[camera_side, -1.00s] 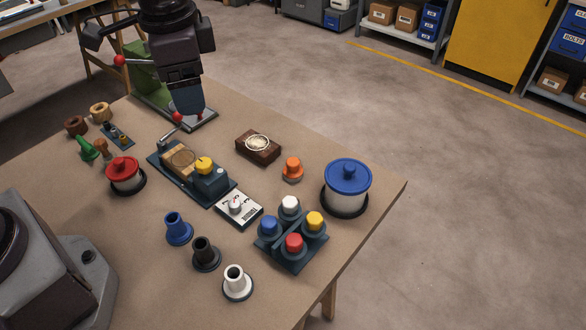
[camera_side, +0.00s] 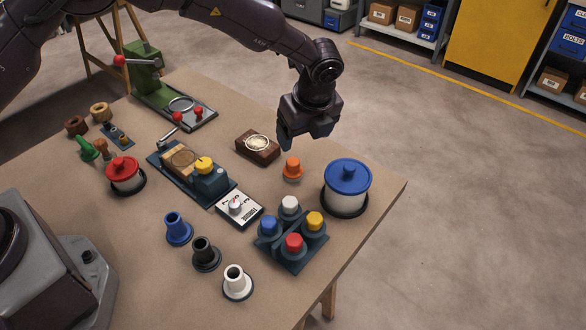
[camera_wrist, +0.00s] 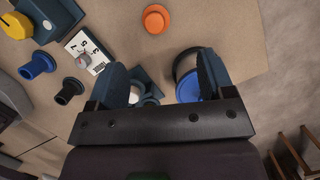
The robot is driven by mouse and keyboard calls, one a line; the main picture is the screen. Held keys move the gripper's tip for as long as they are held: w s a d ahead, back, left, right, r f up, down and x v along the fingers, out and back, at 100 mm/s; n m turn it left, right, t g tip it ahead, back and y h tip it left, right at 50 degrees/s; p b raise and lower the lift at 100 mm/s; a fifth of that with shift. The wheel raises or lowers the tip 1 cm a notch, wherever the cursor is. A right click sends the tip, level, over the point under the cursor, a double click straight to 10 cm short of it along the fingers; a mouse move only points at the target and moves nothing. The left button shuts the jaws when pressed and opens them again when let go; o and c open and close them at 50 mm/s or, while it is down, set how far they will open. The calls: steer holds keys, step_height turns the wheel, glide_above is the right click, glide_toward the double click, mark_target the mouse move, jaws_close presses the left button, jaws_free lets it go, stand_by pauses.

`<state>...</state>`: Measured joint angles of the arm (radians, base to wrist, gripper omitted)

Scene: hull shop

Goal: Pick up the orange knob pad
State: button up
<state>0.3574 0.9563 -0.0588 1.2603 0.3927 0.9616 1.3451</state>
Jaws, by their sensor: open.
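The orange knob pad (camera_side: 292,168) stands upright on the table, between the wooden block with the coil and the blue-lidded pot. My gripper (camera_side: 300,142) is above the table, just behind and above the knob pad in the side view, apart from it and empty. In the wrist view the orange knob pad (camera_wrist: 156,18) shows near the top, beyond the fingertips and between their lines. My gripper (camera_wrist: 163,72) is open there, with both dark blue fingers spread wide. Nothing is between the fingers at their height.
The blue-lidded pot (camera_side: 347,183) stands close on the right. The wooden block with a pale coil (camera_side: 257,148) is close on the left. A dark tray (camera_side: 282,260) with several coloured knob pads lies in front. A dial box (camera_side: 239,208) is left of it.

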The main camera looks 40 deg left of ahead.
mark_target(294, 162)
steer(key=x, duration=0.6)
steer(key=shift+f, duration=0.1)
steer(key=x, duration=0.5)
steer(key=shift+s+a+f, duration=0.1)
steer(key=shift+s+f, duration=0.05)
steer(key=shift+s, duration=0.15)
steer(key=c, duration=1)
